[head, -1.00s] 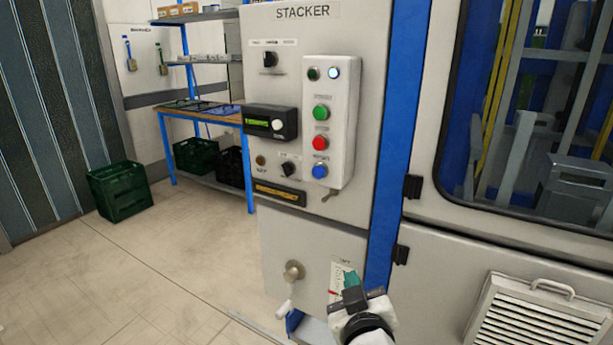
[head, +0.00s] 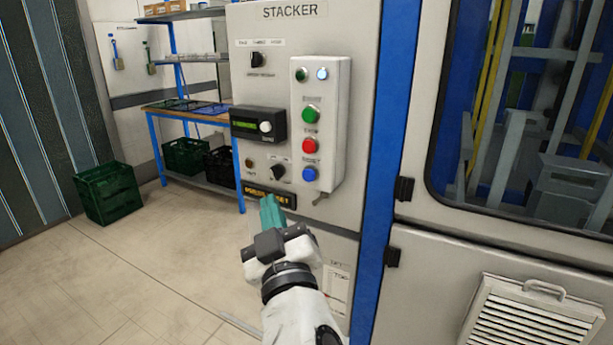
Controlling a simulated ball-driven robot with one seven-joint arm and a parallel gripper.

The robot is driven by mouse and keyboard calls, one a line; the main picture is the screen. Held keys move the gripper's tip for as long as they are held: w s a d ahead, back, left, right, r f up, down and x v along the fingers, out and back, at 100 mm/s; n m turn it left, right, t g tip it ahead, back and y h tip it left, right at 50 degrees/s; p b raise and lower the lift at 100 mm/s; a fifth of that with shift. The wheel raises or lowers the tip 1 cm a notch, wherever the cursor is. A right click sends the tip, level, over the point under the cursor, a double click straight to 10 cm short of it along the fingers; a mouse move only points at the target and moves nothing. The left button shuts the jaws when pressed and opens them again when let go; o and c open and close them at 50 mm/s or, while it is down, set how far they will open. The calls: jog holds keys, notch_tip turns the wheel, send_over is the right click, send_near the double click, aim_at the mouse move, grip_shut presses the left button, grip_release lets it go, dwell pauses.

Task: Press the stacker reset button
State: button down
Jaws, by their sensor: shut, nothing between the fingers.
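The blue button (head: 310,174), labelled RESET, is the lowest of the large buttons on the white button box (head: 334,120) of the STACKER panel. A red button (head: 309,146) and a green button (head: 310,114) sit above it. My gripper (head: 270,201) is shut and empty, with teal fingers pointing up. In the picture it is below and left of the blue button, in front of the amber-text display (head: 269,194), and hides part of that display. I see a gap in the picture between the fingertips and the blue button.
A black selector knob (head: 278,172) and a green-lit display (head: 258,124) are left of the button box. A small toggle (head: 320,198) is under it. A blue post (head: 386,150) and windowed machine door stand right. Green crate (head: 109,192) lies on open floor at left.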

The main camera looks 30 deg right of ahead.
aim_at(308, 175)
jog(key=w+d+p, duration=0.2)
jog(key=w+d, duration=0.3)
jog(key=d, duration=0.2)
dwell(0.4)
jog(key=shift+w+d, duration=0.15)
jog(key=shift+d, duration=0.1)
dwell(1.7)
jog(key=shift+w+d, duration=0.2)
jog(key=shift+w+d, duration=0.25)
jog(key=shift+d, duration=0.15)
dwell(1.1)
jog(key=shift+a, duration=0.1)
jog(key=shift+s+a, duration=0.55)
jog(key=shift+a, duration=0.1)
